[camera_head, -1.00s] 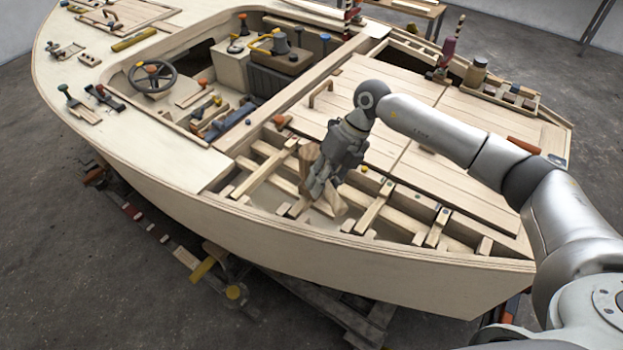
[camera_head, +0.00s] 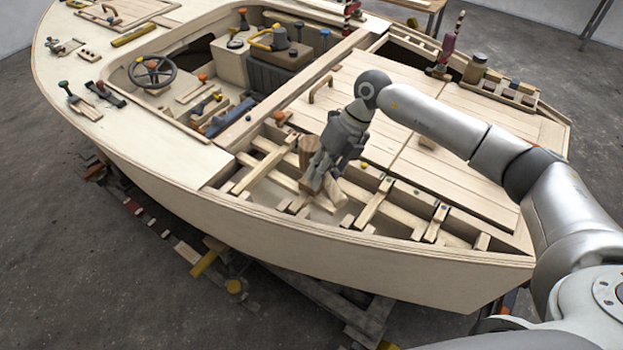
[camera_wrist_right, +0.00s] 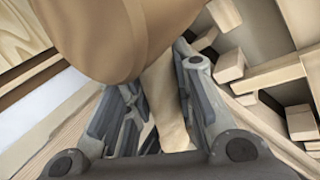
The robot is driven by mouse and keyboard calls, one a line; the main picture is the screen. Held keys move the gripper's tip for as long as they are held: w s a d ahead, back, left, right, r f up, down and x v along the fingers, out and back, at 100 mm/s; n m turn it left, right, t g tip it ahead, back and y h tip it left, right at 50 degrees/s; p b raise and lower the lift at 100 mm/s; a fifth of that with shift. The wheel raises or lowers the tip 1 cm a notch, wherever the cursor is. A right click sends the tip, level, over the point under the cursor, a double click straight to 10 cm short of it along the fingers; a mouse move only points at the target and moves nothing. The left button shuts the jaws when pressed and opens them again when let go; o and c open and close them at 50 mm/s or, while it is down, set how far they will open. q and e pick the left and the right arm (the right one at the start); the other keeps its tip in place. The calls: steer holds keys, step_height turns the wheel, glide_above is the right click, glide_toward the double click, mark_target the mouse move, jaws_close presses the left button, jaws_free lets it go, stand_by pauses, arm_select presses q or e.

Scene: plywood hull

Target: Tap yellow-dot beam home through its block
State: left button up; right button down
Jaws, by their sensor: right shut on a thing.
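My right gripper (camera_head: 318,182) is over the open framed bay at the near side of the hull. It is shut on a wooden mallet, whose thick brown head (camera_head: 308,150) stands up beside the fingers. In the right wrist view the mallet's rounded head (camera_wrist_right: 125,35) fills the top and its handle (camera_wrist_right: 165,110) runs between the fingers. A small yellow dot (camera_head: 364,164) shows at the bay's far edge, right of the gripper. A pale beam (camera_head: 373,204) crosses the bay nearby; I cannot tell whether the dot belongs to it. The gripper hides part of the bay. My left gripper is out of view.
More beams, including one at left (camera_head: 262,168) and one at right (camera_head: 437,222), cross the bay among small blocks. A plank hatch (camera_head: 455,150) lies behind, with a handle (camera_head: 321,88). The cockpit with steering wheel (camera_head: 152,71) and several tools is at left.

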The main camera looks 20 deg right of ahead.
steer(key=shift+f, duration=0.15)
step_height(320, 180, down, 5)
steer(key=b, duration=0.4)
step_height(320, 180, up, 5)
steer(key=p, duration=0.4)
